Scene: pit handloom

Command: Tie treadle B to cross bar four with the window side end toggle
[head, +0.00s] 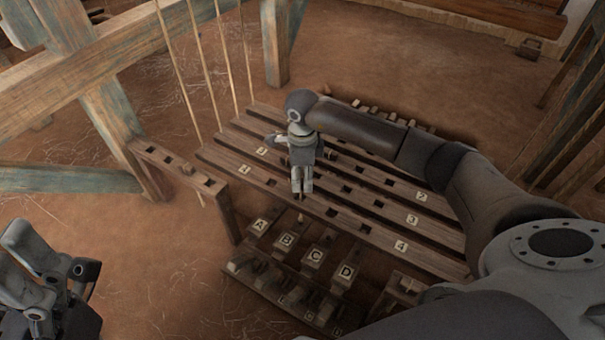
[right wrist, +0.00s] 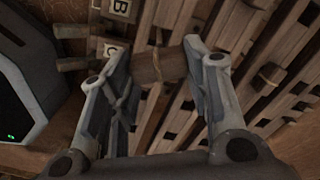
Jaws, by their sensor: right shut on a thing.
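My right gripper (head: 302,192) points down over the front cross bars, just behind the treadle labelled B (head: 286,239). In the right wrist view its fingers (right wrist: 158,72) are shut on a short brown wooden toggle (right wrist: 160,66). The toggle's far end and any cord on it are hard to make out. The cross bar labelled 4 (head: 372,231) is the front slat, with its label at the right end. The B label (right wrist: 122,9) also shows at the top of the wrist view. My left gripper (head: 52,285) is at the lower left, away from the loom; its jaw opening is unclear.
Treadles A (head: 260,225), C (head: 315,254) and D (head: 345,271) stand beside B, above a lower row of wooden blocks. A slotted rail (head: 178,166) stands at the left. Upright cords (head: 207,70) hang behind it. Bare earth floor (head: 450,85) lies beyond.

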